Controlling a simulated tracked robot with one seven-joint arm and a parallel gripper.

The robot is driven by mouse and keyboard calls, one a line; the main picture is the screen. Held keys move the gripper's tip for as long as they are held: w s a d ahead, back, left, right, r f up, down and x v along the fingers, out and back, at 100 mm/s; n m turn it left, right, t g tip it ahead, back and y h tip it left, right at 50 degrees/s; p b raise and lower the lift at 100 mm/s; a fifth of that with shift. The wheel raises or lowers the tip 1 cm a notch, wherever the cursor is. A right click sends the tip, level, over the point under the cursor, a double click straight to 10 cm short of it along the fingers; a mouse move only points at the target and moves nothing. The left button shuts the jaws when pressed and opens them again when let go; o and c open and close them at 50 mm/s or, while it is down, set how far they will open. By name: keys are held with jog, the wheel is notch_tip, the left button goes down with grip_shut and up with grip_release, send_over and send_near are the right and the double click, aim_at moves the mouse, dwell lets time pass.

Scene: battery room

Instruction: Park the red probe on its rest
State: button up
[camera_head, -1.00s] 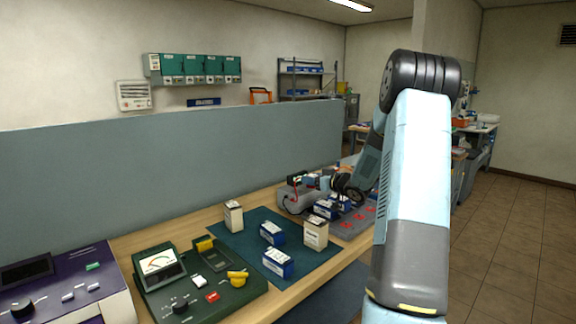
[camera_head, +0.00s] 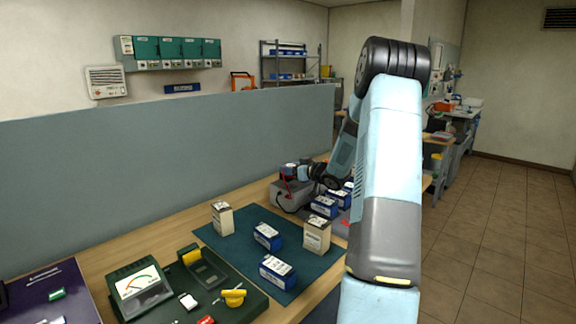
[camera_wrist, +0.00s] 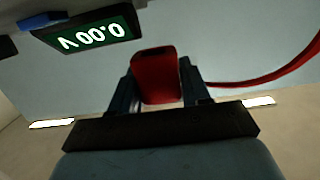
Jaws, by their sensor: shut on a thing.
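The red probe (camera_wrist: 155,76) is clamped between the two dark fingers of my gripper (camera_wrist: 158,88) in the wrist view. A red cable (camera_wrist: 275,78) runs off to the right of it. In the head view my gripper (camera_head: 303,173) is small, above the grey tester box (camera_head: 292,197) at the far end of the bench. A display reading 0.00 V (camera_wrist: 95,38) shows tilted in the wrist view, to the left of the probe and apart from it. I cannot make out the probe's rest in either view.
Blue-and-white batteries (camera_head: 277,271) and cream batteries (camera_head: 317,235) stand on the dark green mat (camera_head: 235,255). A green meter panel (camera_head: 170,300) is in front. A grey partition (camera_head: 150,155) stands behind the bench. The tiled floor (camera_head: 500,225) on the right is clear.

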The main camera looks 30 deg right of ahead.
jog(key=shift+s+d+f, duration=0.1)
jog(key=shift+d+f, duration=0.05)
jog(key=shift+f, duration=1.5)
jog(key=shift+f, duration=0.6)
dwell(0.5)
jog(key=o, duration=0.9)
jog(key=shift+s, duration=0.1)
jog(key=shift+v, duration=5.45)
